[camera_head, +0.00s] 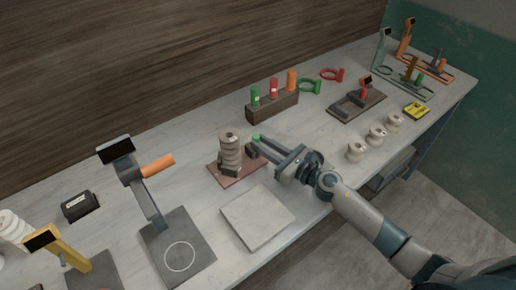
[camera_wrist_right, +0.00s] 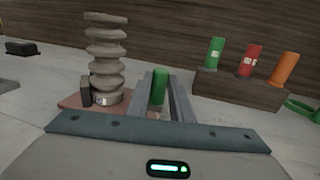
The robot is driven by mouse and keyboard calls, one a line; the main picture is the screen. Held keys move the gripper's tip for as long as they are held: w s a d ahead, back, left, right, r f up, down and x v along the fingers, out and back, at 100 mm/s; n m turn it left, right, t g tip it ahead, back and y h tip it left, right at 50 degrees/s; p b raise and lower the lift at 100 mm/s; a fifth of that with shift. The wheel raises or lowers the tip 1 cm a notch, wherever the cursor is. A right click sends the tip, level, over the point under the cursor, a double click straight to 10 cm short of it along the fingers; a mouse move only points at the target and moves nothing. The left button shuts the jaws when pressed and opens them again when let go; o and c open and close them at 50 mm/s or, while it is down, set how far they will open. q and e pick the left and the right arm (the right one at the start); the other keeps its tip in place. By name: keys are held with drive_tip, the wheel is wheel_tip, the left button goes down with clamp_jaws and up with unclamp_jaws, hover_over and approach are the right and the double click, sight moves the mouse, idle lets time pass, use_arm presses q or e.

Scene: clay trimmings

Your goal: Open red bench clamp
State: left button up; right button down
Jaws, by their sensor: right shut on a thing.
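A stack of pale clay discs (camera_head: 229,152) stands on a reddish-brown base plate (camera_head: 219,182), with small dark blocks against its foot. It also shows in the right wrist view (camera_wrist_right: 106,55), left of my fingers. My right gripper (camera_head: 257,146) reaches in from the right beside this base. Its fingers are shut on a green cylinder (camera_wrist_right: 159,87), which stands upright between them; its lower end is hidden. A dark-based fixture (camera_head: 350,106) with a red upright part (camera_head: 366,87) stands farther back right. I cannot tell which of these is the red bench clamp. My left gripper is not in view.
A wooden block (camera_head: 272,107) holds green, red and orange cylinders behind my right gripper. A pale square slab (camera_head: 257,217) lies in front. Several white spools (camera_head: 377,136) stand right. A stand with an orange handle (camera_head: 158,166) is left. Green and red rings lie behind.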

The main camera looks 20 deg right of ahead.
drive_tip(key=c, duration=1.9)
unclamp_jaws()
drive_tip(key=shift+w+d, duration=0.15)
drive_tip(key=shift+d, duration=0.1)
drive_tip(key=shift+o, duration=0.3)
drive_tip(key=shift+d, duration=0.1)
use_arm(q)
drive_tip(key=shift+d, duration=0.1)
